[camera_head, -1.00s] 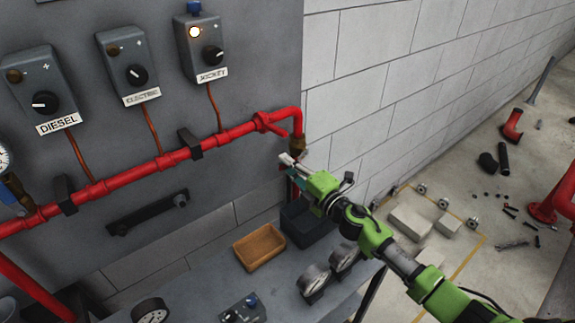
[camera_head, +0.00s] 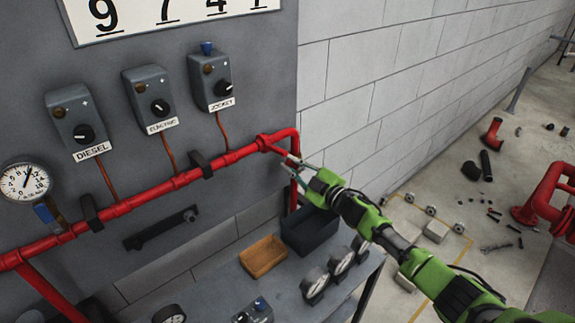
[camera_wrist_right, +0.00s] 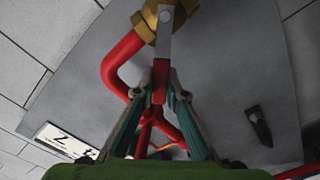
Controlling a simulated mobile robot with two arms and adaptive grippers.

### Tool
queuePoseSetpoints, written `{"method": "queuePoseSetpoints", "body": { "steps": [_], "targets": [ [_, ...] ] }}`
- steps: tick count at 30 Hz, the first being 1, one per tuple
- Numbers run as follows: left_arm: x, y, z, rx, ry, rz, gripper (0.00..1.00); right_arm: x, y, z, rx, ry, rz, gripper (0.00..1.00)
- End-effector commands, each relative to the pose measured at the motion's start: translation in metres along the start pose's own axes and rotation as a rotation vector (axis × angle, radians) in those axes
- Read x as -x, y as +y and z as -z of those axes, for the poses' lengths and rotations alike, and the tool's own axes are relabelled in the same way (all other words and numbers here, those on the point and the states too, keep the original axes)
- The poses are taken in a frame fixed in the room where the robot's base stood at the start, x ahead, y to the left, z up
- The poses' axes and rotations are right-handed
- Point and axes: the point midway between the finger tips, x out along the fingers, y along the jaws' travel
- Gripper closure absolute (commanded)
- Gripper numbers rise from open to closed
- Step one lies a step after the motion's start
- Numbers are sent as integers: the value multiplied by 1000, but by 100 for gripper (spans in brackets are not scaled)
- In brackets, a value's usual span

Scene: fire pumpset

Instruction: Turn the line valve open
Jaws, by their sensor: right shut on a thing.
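The line valve (camera_wrist_right: 146,26) shows at the top of the right wrist view as a brass body on a red pipe bend. Its lever (camera_wrist_right: 164,48) is a flat grey bar with a red grip, running from the brass body down between my fingers. My right gripper (camera_wrist_right: 160,88) is shut on the red grip. In the head view my right gripper (camera_head: 291,163) is at the right end of the red pipe (camera_head: 168,186), just below its bend, and largely hides the valve there. My left gripper is not in view.
Diesel (camera_head: 76,120), electric (camera_head: 150,98) and jockey (camera_head: 211,80) control boxes hang above the pipe, beside a gauge (camera_head: 25,182). Below are a wooden tray (camera_head: 263,256), a dark bin (camera_head: 309,232) and loose gauges. A block wall (camera_head: 380,85) stands close at right.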

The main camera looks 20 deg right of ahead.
Motion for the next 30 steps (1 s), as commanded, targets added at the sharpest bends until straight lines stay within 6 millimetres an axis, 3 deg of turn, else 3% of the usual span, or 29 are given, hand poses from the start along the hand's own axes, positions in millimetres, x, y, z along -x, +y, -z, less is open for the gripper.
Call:
{"method": "queuePoseSetpoints", "body": {
  "steps": [3,12,30],
  "targets": [
    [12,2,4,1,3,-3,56,0,11,2,-111,0,1,100],
    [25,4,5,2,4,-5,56,0,31,-6,-394,-1,0,100],
    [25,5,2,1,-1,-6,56,0,53,-23,-781,-2,-1,100]
  ]
}}
